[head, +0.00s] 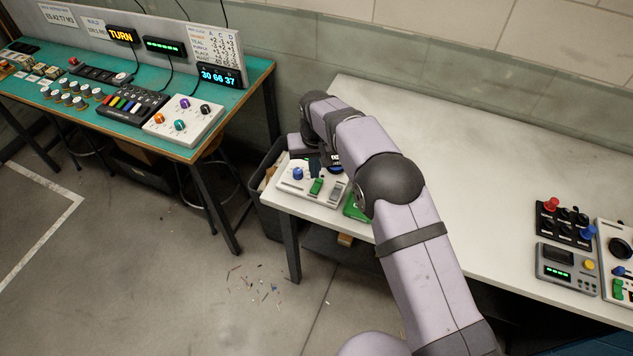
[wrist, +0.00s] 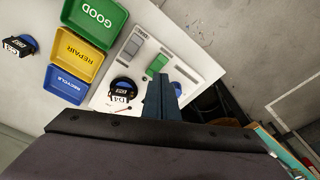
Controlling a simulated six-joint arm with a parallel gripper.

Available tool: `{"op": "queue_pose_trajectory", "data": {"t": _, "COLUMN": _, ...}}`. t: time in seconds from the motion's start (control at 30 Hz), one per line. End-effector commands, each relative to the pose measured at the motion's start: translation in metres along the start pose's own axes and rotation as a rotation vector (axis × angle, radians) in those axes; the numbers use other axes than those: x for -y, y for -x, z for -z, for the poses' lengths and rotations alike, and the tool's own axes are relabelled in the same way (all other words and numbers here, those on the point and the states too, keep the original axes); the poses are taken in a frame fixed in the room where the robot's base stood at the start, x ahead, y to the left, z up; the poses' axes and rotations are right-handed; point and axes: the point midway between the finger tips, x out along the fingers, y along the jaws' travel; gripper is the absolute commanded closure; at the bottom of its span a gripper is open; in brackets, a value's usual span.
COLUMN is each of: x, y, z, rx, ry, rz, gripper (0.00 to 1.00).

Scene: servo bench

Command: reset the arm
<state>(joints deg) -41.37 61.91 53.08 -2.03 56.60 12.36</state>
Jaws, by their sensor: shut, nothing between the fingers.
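My gripper (wrist: 163,97) is shut and empty. Its dark blue fingers are together in the wrist view, over the white control panel (wrist: 203,66). In the head view the gripper (head: 315,167) is at the far left end of the white bench, above the same panel (head: 306,193), partly hidden by my arm. The panel carries a blue knob (head: 297,173), a green slider (head: 317,186) and a grey slider (head: 337,189). I cannot tell whether the fingertips touch the panel.
Green GOOD (wrist: 97,18), yellow REPAIR (wrist: 76,53) and blue RECYCLE (wrist: 65,87) trays line up beside the panel. Tagged dark-and-blue round parts (wrist: 121,92) lie nearby. More control boxes (head: 567,262) stand at the bench's right. A teal bench (head: 60,110) stands left across open floor.

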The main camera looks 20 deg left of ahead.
Motion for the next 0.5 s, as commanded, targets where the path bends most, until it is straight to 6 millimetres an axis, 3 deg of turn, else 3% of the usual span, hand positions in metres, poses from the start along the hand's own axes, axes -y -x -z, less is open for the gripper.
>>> {"op": "queue_pose_trajectory", "data": {"t": 0.17, "x": 0.0001, "y": 0.0121, "z": 0.002, "rx": -0.001, "ry": 0.0, "rz": 0.0, "gripper": 1.0}}
{"op": "queue_pose_trajectory", "data": {"t": 0.5, "x": 0.0, "y": 0.0128, "z": 0.002, "rx": 0.0, "ry": 0.0, "rz": 0.0, "gripper": 1.0}}
